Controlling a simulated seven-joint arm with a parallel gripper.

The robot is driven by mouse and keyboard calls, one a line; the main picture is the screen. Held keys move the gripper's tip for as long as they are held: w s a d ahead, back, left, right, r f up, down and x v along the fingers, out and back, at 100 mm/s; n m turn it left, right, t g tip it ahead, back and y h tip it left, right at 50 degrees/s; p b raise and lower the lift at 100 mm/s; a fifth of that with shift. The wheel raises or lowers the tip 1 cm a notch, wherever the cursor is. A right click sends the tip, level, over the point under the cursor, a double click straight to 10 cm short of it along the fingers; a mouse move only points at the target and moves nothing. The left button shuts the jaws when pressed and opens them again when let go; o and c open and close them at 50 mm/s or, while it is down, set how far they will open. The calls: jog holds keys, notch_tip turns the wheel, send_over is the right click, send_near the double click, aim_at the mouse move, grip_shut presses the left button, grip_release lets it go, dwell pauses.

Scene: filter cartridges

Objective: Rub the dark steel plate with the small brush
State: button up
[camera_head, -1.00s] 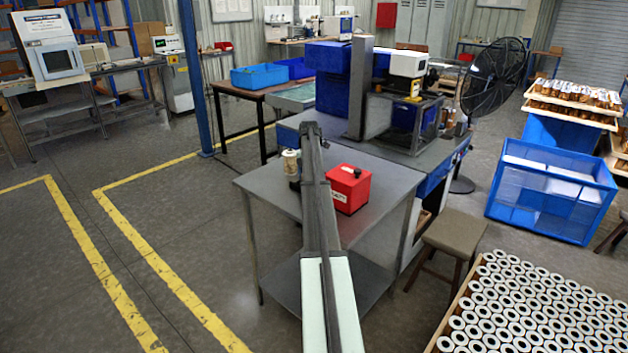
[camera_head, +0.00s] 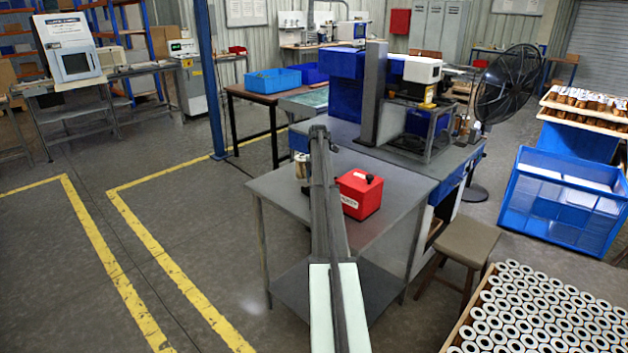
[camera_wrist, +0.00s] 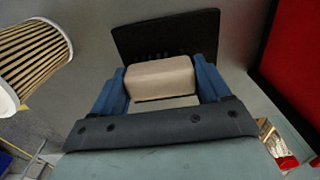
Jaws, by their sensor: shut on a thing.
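In the wrist view, my gripper (camera_wrist: 160,82) has its blue fingers shut on the small brush (camera_wrist: 160,78), a beige block with rounded edges. The bristles are not clearly visible. The dark steel plate (camera_wrist: 140,32) lies flat on the grey table just beyond the brush, which overlaps its near edge in this view. I cannot tell whether brush and plate touch. In the head view my arm hides the gripper, the brush and the plate.
A pleated filter cartridge (camera_wrist: 35,60) stands left of the brush; it also shows on the table (camera_head: 395,200) in the head view (camera_head: 301,168). A red box (camera_head: 358,195) is to the right. A machine (camera_head: 425,110) stands behind. A stool (camera_head: 465,245) is at right.

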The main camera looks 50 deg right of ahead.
jog(key=shift+s, duration=3.2)
jog(key=shift+w+r, duration=0.2)
jog(key=shift+r, duration=3.9)
